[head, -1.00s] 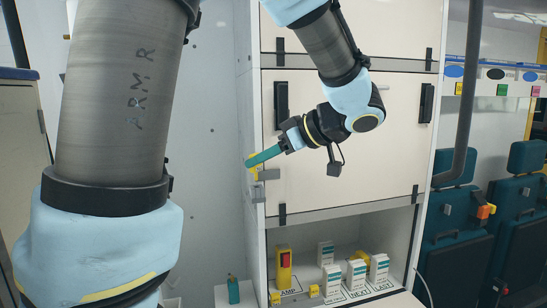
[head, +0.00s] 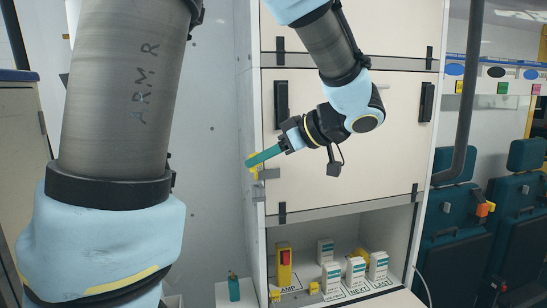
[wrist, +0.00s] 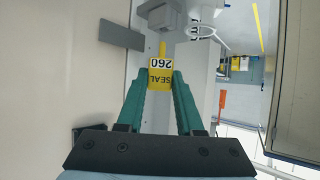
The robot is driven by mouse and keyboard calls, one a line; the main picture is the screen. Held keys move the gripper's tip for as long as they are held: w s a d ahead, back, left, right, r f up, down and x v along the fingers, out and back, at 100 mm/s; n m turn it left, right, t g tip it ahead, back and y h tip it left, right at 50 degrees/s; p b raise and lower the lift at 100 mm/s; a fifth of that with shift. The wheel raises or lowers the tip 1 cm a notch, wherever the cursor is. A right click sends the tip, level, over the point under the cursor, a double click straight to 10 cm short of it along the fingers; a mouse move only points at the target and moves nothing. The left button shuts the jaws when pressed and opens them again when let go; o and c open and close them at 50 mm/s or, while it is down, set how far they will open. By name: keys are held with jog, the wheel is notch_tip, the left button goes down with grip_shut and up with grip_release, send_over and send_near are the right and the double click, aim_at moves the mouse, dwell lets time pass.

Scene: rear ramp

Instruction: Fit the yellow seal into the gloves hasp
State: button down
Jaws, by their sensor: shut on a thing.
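My gripper (head: 252,162) is at the left edge of the white cabinet, its teal fingers shut on the yellow seal (head: 252,172). In the wrist view the seal (wrist: 160,76) sits between the fingertips, its label reading "SEAL 260" upside down. Its thin yellow stem points away from my gripper toward a light grey fitting (wrist: 165,14), probably the hasp. I cannot tell whether the stem's tip is inside it or just short of it. A grey plate (wrist: 120,33) sticks out beside it. In the head view my fingers hide part of the seal, and I see no gloves label.
The closed cabinet door (head: 350,150) lies right beside my gripper. Below it, an open shelf holds several white boxes (head: 332,278) and a yellow device (head: 284,266). A teal bottle (head: 233,288) stands lower left. Teal seats (head: 515,220) are at the right.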

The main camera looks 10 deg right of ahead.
aim_at(263, 187)
jog(key=shift+f+b, duration=0.4)
jog(key=shift+f, duration=1.15)
jog(key=shift+c, duration=2.3)
grip_release()
jog(key=shift+d, duration=0.1)
jog(key=b+v, duration=0.3)
jog(key=v, duration=0.8)
